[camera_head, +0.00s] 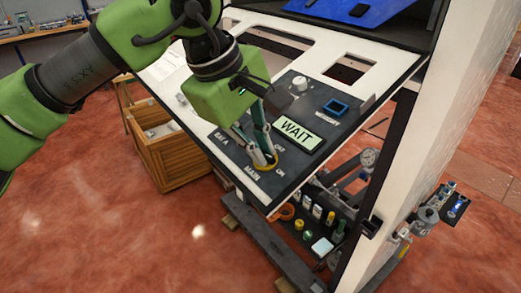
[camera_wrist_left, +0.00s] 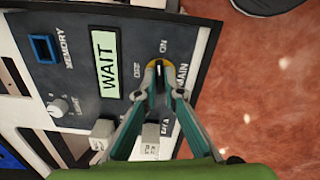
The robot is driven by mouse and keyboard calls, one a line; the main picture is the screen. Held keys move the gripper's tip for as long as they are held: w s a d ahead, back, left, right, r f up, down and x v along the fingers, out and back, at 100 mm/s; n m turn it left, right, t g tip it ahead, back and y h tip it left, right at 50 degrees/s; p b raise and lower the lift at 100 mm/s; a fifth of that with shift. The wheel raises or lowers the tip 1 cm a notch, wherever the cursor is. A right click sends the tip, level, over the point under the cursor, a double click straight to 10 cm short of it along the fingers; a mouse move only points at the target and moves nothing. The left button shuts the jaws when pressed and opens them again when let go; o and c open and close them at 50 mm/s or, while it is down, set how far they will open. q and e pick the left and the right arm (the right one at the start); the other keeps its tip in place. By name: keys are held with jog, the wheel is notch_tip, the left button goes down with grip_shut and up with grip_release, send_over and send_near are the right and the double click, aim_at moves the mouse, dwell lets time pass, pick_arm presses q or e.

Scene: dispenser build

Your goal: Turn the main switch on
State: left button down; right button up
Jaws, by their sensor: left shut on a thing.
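The main switch is a yellow-ringed switch (camera_wrist_left: 158,64) with a dark handle, set in the dark panel (camera_head: 306,118) beside the words MAIN, OFF and ON. In the head view its yellow ring (camera_head: 277,163) shows at the panel's lower edge. My left gripper (camera_wrist_left: 161,78) is shut on the switch handle, one fingertip on each side; it also shows in the head view (camera_head: 262,160), coming down from above. The fingers partly cover the handle, so I cannot tell its exact setting. My right gripper is in neither view.
A lit WAIT display (camera_head: 297,131) sits right beside the switch. A blue-framed MEMORY slot (camera_head: 335,107) and a light knob (camera_head: 299,84) are farther up the panel. A wooden crate (camera_head: 172,160) stands below left. A white wall (camera_head: 440,110) borders the right.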

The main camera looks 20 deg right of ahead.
pick_arm(q)
jog(key=shift+m, duration=1.1)
jog(key=c, duration=2.2)
grip_release()
jog(key=shift+o, duration=0.2)
jog(key=v, duration=1.2)
